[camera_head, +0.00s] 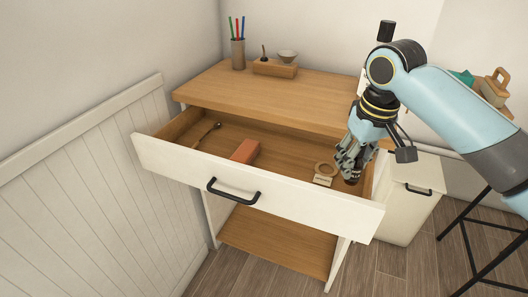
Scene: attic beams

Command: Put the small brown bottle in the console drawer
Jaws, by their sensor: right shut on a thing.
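The console drawer (255,187) is pulled open, with a white front and a black handle. My right gripper (351,171) points down inside the right end of the drawer and is shut on the small brown bottle (353,180). Only a dark bit of the bottle shows low between the fingers. I cannot tell whether it touches the drawer floor. My left gripper is not in view.
The wooden console top (270,93) overhangs the drawer's back. A white cabinet (408,205) stands at right.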

